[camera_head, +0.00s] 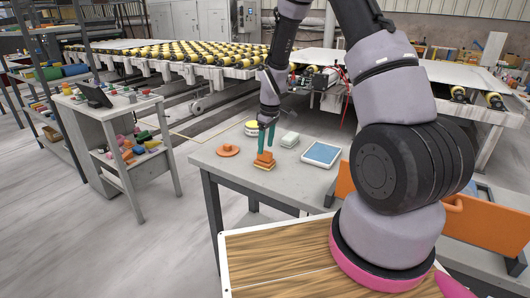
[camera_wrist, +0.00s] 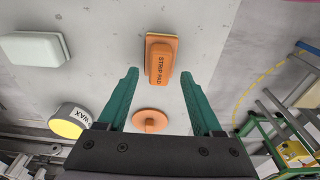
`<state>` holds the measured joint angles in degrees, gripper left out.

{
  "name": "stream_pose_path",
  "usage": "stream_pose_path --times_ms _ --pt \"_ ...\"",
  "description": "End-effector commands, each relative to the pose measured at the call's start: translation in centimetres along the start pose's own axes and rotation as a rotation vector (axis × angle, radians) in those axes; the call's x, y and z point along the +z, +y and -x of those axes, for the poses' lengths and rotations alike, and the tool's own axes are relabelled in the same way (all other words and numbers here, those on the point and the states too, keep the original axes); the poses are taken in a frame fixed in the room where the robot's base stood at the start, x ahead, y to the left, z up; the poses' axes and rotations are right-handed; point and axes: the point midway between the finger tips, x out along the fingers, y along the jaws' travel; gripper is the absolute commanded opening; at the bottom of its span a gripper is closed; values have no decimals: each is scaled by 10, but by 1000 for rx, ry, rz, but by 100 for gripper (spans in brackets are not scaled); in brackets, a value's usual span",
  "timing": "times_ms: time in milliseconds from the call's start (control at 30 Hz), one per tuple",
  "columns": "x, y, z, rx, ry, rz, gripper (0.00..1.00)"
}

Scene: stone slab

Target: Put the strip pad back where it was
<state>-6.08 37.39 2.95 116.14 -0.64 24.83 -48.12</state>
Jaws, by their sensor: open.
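The strip pad (camera_wrist: 160,62) is an orange block with dark "STRIP PAD" lettering and a wider orange-tan base. It lies on the grey tabletop, and in the head view the pad (camera_head: 264,161) is near the table's front left part. My gripper (camera_head: 266,150) points down at it with teal fingers apart. In the wrist view the pad shows between the fingertips of my gripper (camera_wrist: 160,73), with a gap visible on either side. The fingers are open and hold nothing. I cannot tell exactly how far the tips are above the pad.
A round orange piece with a knob (camera_head: 229,150) lies left of the pad. A yellow-topped wax tin (camera_head: 251,127) stands behind. A pale block (camera_head: 290,140) and a blue-topped pad (camera_head: 322,153) lie to the right. An orange panel (camera_head: 485,228) stands at the right.

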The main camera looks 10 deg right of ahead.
Motion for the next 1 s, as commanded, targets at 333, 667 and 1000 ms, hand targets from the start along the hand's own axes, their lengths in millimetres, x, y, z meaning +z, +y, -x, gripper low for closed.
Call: stream_pose_path --times_ms 333,667,1000 --pt "0 1 69 2 2 0 67" --pt "1 0 93 8 9 -19 67" --pt "43 -25 240 86 168 -378 67"
